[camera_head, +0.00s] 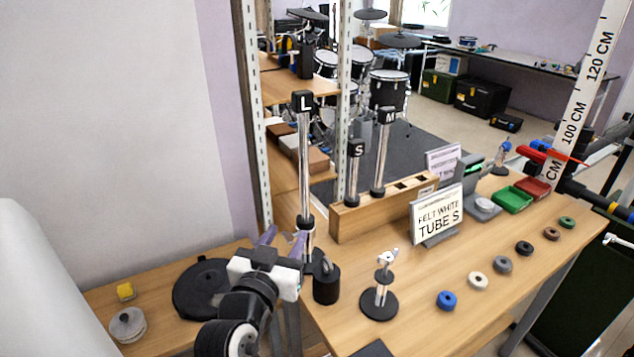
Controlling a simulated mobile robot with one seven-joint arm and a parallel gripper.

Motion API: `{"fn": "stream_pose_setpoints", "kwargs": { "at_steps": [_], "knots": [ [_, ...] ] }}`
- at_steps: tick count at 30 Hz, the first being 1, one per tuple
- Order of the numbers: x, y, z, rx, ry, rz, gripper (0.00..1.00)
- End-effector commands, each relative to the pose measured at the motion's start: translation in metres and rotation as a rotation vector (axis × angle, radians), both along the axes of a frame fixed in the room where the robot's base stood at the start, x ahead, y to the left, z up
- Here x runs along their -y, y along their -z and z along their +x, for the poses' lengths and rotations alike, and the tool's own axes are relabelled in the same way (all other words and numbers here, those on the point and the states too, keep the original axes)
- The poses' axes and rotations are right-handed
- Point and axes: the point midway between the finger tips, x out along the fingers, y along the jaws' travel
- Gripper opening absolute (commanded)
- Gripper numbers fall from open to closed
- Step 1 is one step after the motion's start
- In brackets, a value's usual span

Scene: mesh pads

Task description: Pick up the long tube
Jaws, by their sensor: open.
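The long tube (304,165) is a slim silver tube with a black cap marked L. It stands upright near the left end of the table, with a dark collar low down. My gripper (283,240) has purple fingers and is open, low on the tube's left side. The right finger overlaps the tube's lower part in the picture; I cannot tell whether they touch. The tube's foot is partly hidden by my gripper. Shorter tubes marked S (353,175) and M (382,150) stand in a wooden rack (345,222).
A black cylinder (326,283) and a small stand on a round black base (379,304) are close to my gripper's right. A sign (437,213) reads "FELT WHITE TUBE S". Several coloured rings line the table's right side. A metal shelf post (251,120) rises behind.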

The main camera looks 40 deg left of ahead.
Motion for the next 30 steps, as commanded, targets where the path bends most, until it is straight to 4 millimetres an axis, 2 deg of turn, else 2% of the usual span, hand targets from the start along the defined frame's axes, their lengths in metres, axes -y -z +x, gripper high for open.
{"fn": "stream_pose_setpoints", "kwargs": {
  "at_steps": [9, 17, 23, 27, 30],
  "knots": [
    [-0.023, -0.004, 0.057, 0.0, 0.001, 0.001, 0.42],
    [-0.03, -0.005, 0.076, 0.0, 0.0, 0.002, 0.42],
    [-0.036, -0.015, 0.104, 0.001, 0.0, 0.001, 0.42],
    [-0.042, -0.012, 0.118, 0.001, -0.002, 0.001, 0.42],
    [-0.044, -0.011, 0.122, 0.001, -0.003, 0.002, 0.42]
  ]
}}
